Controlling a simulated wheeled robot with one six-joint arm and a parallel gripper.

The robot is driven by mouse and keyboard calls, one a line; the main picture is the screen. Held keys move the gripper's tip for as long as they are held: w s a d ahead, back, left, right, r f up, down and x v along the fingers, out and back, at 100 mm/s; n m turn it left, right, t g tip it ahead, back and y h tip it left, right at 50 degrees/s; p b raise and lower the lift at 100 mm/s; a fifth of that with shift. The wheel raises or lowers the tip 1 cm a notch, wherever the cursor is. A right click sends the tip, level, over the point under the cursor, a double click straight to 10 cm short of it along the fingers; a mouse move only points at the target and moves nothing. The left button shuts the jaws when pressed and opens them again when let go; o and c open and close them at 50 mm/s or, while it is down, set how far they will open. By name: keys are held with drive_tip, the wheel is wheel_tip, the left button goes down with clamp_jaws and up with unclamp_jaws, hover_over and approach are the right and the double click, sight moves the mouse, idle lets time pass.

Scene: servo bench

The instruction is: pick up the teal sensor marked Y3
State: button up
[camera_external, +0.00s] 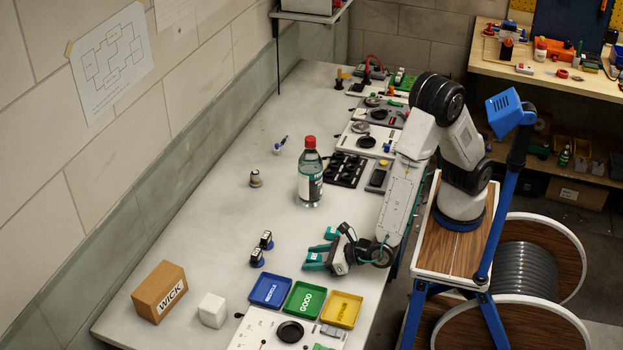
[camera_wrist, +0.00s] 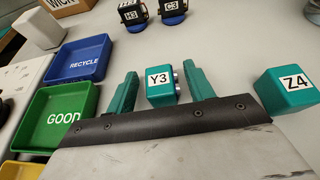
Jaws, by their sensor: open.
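The teal sensor marked Y3 (camera_wrist: 160,90) is a small block with a white label and metal studs on its right side. In the wrist view it sits between the two teal fingers of my gripper (camera_wrist: 159,70), with a gap to the left finger and its studs close to the right one. My gripper is open, low over the bench in the external view (camera_external: 307,258), where I cannot make out Y3. A similar teal block marked Z4 (camera_wrist: 286,92) stands to the right of the fingers in the wrist view; a teal block (camera_external: 330,233) shows beside my gripper in the external view.
Blue RECYCLE (camera_external: 270,303), green GOOD (camera_external: 317,300) and yellow (camera_external: 342,323) trays lie close by. Blue-based black blocks H3 (camera_wrist: 133,14) and C3 (camera_wrist: 173,13) stand ahead. A bottle (camera_external: 310,178) stands farther back. The bench's left middle is mostly clear.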

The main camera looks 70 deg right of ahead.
drive_tip(key=c, duration=1)
drive_tip(key=shift+c, duration=0.2)
